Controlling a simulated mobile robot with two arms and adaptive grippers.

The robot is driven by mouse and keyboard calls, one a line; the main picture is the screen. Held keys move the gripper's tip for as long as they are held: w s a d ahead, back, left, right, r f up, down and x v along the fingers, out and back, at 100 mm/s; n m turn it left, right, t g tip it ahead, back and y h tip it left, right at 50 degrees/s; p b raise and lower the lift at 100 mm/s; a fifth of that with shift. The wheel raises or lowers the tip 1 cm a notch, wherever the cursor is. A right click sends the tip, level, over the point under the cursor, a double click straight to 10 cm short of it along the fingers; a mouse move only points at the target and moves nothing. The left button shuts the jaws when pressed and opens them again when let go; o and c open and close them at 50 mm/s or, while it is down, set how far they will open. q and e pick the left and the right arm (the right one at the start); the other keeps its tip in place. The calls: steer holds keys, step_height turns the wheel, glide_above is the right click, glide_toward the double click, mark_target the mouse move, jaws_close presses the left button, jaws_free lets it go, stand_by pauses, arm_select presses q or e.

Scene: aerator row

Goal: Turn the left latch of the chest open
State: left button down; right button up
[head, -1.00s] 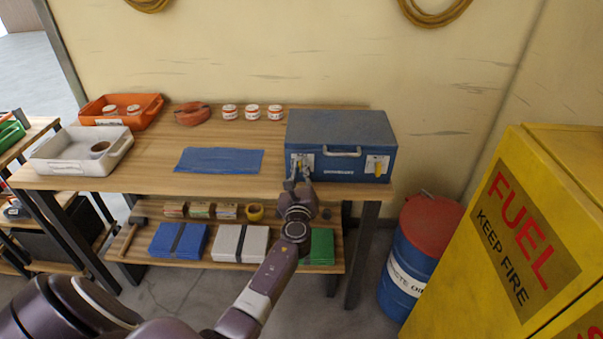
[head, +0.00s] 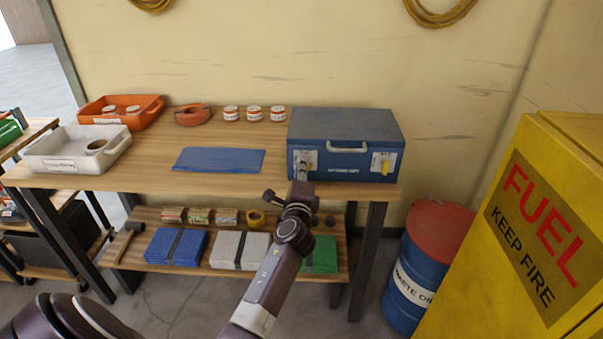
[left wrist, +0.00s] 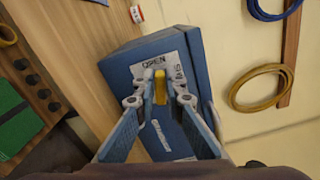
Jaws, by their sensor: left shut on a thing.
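The blue chest (head: 345,121) stands at the right end of the workbench, its front facing me. Its left latch has a yellow handle (left wrist: 160,87) on a pale plate marked OPEN. My left gripper (head: 301,172) is at this latch, low on the chest's left front. In the left wrist view the two fingertips of the left gripper (left wrist: 161,92) stand on either side of the yellow handle, shut on it. In the head view the gripper mostly hides this latch. The right latch (head: 385,165) is yellow and uncovered. My right gripper is out of view.
A blue mat (head: 219,160), a white tray (head: 80,163) and an orange tray (head: 152,117) lie left on the workbench (head: 160,182). Small tins stand behind. A waste-oil drum (head: 436,222) and a yellow fuel cabinet (head: 560,150) stand to the right.

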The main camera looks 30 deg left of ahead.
arm_select(q)
steer(key=shift+f+n+b, duration=0.15)
steer(key=shift+n+b, duration=0.6)
steer(key=shift+n, duration=0.75)
steer(key=c, duration=2)
jaws_free()
steer(key=v, duration=1.2)
steer(key=shift+a, duration=0.1)
